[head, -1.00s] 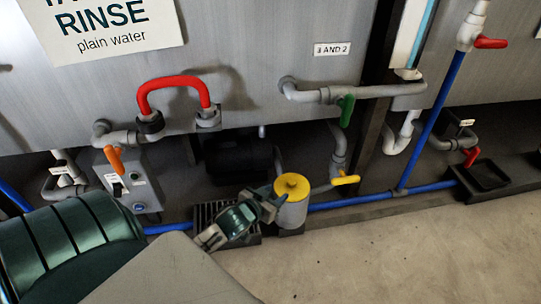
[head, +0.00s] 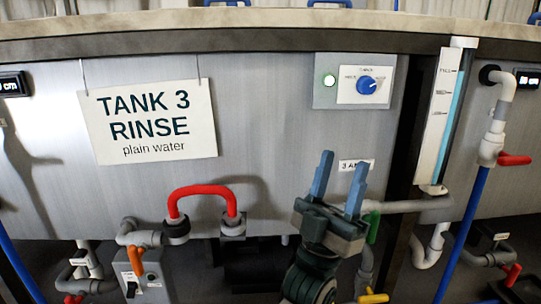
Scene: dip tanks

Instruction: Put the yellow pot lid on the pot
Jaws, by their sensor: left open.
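My left gripper (head: 338,180) is open and empty, its two blue-grey fingers pointing up in front of the grey tank wall. The yellow pot lid and the pot are not in view now; the lower edge of the picture cuts off the floor area. My right gripper is not in view.
A red hose loop (head: 203,191) and an orange-handled valve (head: 135,262) are left of my arm. A green valve handle (head: 374,226) is close right of my gripper, with a yellow handle (head: 373,298) below. The sight gauge (head: 439,120) stands farther right.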

